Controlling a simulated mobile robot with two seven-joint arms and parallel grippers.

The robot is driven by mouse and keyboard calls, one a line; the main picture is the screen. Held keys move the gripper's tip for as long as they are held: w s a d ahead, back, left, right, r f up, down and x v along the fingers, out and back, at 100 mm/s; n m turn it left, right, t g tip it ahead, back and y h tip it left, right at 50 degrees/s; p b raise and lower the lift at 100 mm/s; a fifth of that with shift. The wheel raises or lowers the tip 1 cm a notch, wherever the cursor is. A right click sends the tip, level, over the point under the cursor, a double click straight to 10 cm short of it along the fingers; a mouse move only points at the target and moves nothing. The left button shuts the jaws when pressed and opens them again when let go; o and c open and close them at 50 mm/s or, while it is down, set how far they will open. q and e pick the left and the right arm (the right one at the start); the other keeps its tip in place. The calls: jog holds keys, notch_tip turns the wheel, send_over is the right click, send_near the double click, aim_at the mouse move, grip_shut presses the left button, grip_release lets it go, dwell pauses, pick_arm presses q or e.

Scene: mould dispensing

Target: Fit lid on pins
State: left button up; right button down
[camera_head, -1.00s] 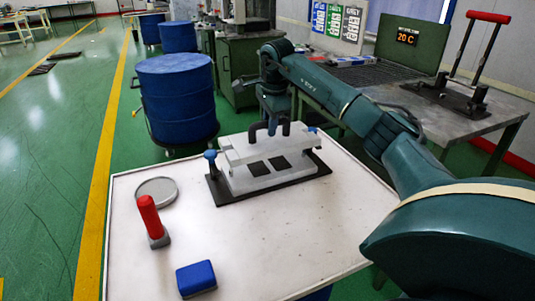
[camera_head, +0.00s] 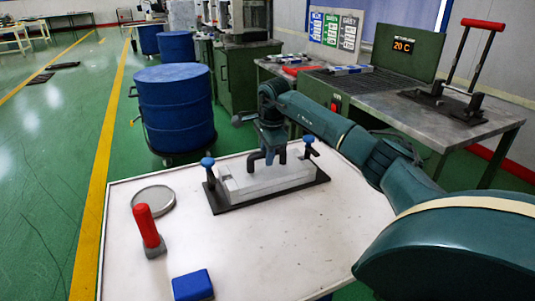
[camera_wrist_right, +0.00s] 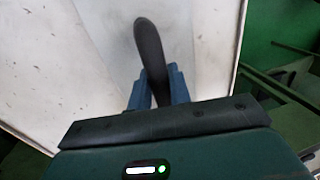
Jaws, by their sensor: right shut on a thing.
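The pale lid (camera_head: 262,176) lies level and low between two blue-knobbed pins, the left pin (camera_head: 207,163) and the right pin (camera_head: 309,142). Under it is a pale block on a dark base plate (camera_head: 226,208). I cannot tell whether the lid touches the block or how its ends sit around the pins. My right gripper (camera_head: 268,150) is shut on the lid's black handle, above the lid. In the right wrist view the handle (camera_wrist_right: 150,45) shows between the blue fingers (camera_wrist_right: 159,88). My left gripper is not in view.
On the white table (camera_head: 270,245) are a round grey dish (camera_head: 153,199), a red-handled tool (camera_head: 148,230) and a blue block (camera_head: 193,285). The table's front right is clear. A blue drum (camera_head: 175,105) stands behind, and a metal bench (camera_head: 480,125) stands at the right.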

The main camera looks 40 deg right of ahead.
aim_at(271, 172)
jog(key=c, duration=1.7)
grip_release()
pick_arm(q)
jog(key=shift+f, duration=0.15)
pick_arm(e)
jog(key=o, duration=0.4)
pick_arm(q)
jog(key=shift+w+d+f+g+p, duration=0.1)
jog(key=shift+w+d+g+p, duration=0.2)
jog(key=shift+p, duration=0.5)
pick_arm(e)
notch_tip(271, 172, up, 12)
jog(key=s, duration=0.2)
jog(key=shift+s+a, duration=0.15)
jog(key=shift+a, duration=0.2)
